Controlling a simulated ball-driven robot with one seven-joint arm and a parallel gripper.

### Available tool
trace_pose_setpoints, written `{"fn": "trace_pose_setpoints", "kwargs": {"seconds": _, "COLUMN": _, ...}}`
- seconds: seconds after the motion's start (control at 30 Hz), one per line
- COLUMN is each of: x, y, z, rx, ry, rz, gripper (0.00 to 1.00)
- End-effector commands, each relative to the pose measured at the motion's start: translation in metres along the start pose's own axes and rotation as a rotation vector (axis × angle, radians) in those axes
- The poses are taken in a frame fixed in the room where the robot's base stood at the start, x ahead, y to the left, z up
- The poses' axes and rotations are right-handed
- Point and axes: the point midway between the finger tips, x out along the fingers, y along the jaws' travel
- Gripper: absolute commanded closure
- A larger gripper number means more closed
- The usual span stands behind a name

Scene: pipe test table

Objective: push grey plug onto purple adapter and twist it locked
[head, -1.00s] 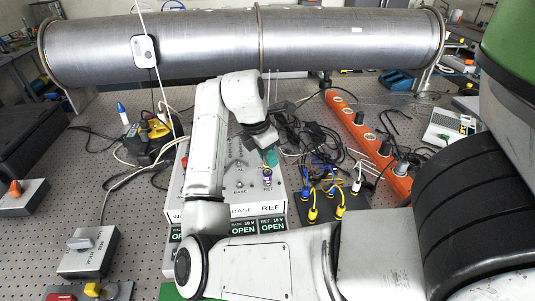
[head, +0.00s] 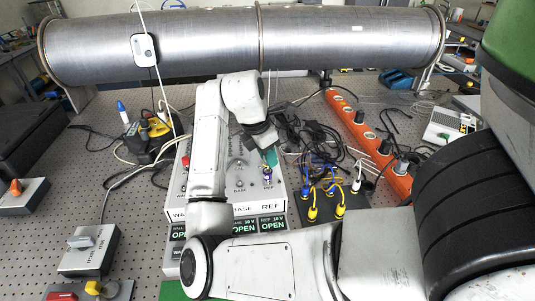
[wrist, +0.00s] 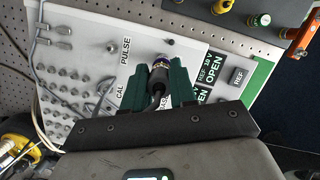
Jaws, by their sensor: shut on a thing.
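My gripper (wrist: 161,82) has green fingers and is shut on the grey plug (wrist: 158,76), whose dark cable runs back between the fingers. In the wrist view, the purple adapter (wrist: 162,59) shows just past the plug's front end, in line with it on the white panel. The two look close together or touching, but I cannot tell whether the plug is seated or locked. In the head view, my gripper (head: 269,158) is above the adapter (head: 267,175) at the REF position, and the plug is mostly hidden by the fingers.
The white test box (head: 232,211) carries switches, and its displays (head: 272,226) read OPEN. A dark block with yellow and blue connectors (head: 329,206), loose black cables (head: 310,145) and an orange socket strip (head: 369,140) lie to the right. A large metal pipe (head: 300,40) spans the back.

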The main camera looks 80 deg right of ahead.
Motion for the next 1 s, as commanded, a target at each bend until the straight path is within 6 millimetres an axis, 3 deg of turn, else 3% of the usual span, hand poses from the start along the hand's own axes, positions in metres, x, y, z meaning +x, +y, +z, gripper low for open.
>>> {"fn": "trace_pose_setpoints", "kwargs": {"seconds": 1.0, "x": 0.018, "y": 0.000, "z": -0.005, "rx": -0.001, "ry": -0.001, "rz": 0.000, "gripper": 1.00}}
